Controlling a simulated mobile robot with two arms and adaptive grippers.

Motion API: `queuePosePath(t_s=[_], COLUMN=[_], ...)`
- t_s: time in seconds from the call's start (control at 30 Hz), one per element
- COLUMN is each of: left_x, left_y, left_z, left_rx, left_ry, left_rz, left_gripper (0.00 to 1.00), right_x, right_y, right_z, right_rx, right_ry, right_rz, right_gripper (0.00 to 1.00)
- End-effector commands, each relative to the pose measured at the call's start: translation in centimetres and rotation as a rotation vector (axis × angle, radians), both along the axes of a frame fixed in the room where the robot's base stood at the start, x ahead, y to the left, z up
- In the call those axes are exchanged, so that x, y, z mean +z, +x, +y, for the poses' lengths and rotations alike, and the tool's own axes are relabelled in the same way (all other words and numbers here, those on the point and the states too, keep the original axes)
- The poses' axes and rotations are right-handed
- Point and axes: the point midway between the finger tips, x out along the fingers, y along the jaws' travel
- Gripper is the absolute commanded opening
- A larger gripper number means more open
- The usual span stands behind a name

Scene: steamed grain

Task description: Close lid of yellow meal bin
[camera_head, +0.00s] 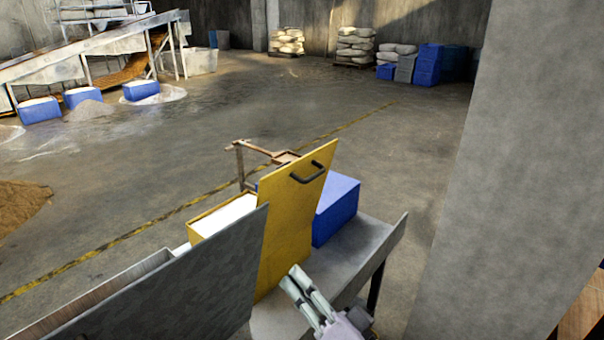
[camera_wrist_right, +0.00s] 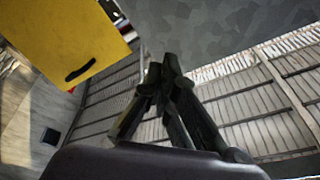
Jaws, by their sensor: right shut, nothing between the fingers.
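The yellow meal bin (camera_head: 194,236) stands on a grey bench, with pale contents showing inside it. Its yellow lid (camera_head: 290,215) is open and stands nearly upright, with a dark handle (camera_head: 307,171) near its top edge. In the right wrist view the lid (camera_wrist_right: 65,38) fills the upper left, with its handle (camera_wrist_right: 80,70) near the lower edge. My right gripper (camera_head: 297,275) is shut and empty, low beside the lid's lower right edge. I cannot tell whether it touches the lid. The right wrist view shows its fingers together (camera_wrist_right: 165,72). My left gripper is not in view.
A grey panel (camera_head: 200,285) stands left of the yellow lid and hides part of the bin. A blue bin (camera_head: 338,208) stands behind the lid on the right. A concrete pillar (camera_head: 515,180) fills the right side. The floor beyond the bench is mostly open.

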Motion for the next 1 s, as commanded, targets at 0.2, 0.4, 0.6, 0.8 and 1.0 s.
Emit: queuePosePath(t_s=[0.2,0.4,0.6,0.8,1.0], left_x=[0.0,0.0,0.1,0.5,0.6], left_y=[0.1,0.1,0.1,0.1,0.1], left_z=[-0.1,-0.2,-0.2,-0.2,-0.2], left_rx=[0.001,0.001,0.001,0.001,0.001], left_ry=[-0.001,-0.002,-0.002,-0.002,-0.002], left_rz=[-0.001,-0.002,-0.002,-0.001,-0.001], left_gripper=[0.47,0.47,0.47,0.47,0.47], right_x=[6.6,4.5,2.8,3.2,3.9], right_y=[8.8,14.3,16.2,18.9,23.0], right_z=[-2.4,-3.4,-3.3,-2.9,-2.4], right_rx=[-0.177,-0.341,-0.41,-0.415,-0.414], right_ry=[0.561,0.763,0.803,0.805,0.805], right_rz=[0.126,0.368,0.479,0.486,0.484], right_gripper=[0.0,0.0,0.0,0.0,0.0])
